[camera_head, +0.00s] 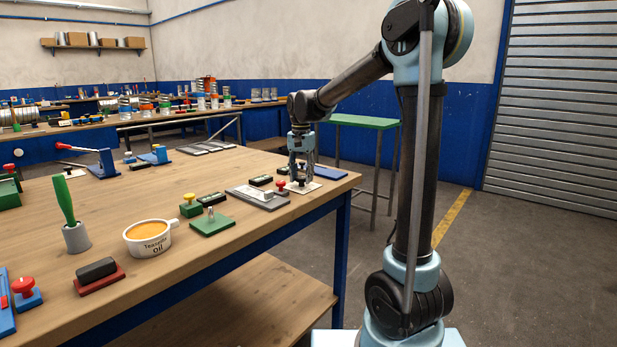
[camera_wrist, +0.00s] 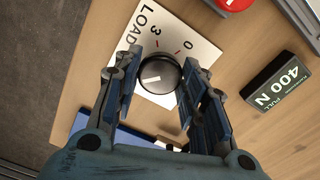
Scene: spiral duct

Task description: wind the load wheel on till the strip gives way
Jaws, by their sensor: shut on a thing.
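The load wheel (camera_wrist: 160,73) is a round dark knob with a white pointer line, set on a white plate (camera_wrist: 205,50) marked LOAD with 3 and 0 showing. Its pointer lies towards the left in the wrist view. My gripper (camera_wrist: 158,82) is shut on the wheel, a finger on each side. A black display (camera_wrist: 279,84) beside the plate reads 400 N. I cannot make out the strip.
A red knob (camera_head: 281,186) and a grey plate (camera_head: 257,196) sit just left of my gripper. A blue plate (camera_head: 330,172) lies to its right, near the bench edge. A green plate (camera_head: 211,222), an oil cup (camera_head: 148,238) and a green-handled brush (camera_head: 65,205) stand further left.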

